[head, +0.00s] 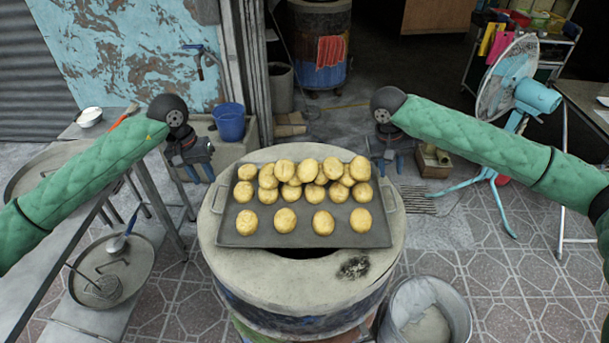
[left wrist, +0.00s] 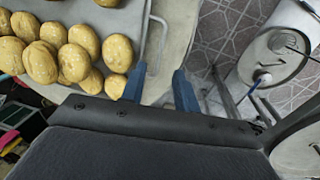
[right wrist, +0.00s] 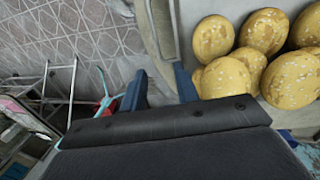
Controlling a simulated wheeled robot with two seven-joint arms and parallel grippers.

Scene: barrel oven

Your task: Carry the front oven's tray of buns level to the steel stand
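The grey tray (head: 262,237) of golden buns (head: 323,222) lies across the top of the front barrel oven (head: 228,262). The buns are heaped at its far side, with a looser row near me. The tray has a wire handle at its left end (head: 219,199) and right end (head: 388,197). My left gripper (head: 200,172) is open and empty beyond the left handle; that handle also shows ahead of its fingers in the left wrist view (left wrist: 155,28). My right gripper (head: 389,163) is open and empty near the right handle, also seen in the right wrist view (right wrist: 158,28).
A steel table (head: 150,165) with pans stands at the left. A metal bucket (head: 462,318) stands by the oven at front right. A blue bucket (head: 229,123) sits behind left. A fan (head: 506,75) stands at the right. Another barrel (head: 322,20) is at the back.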

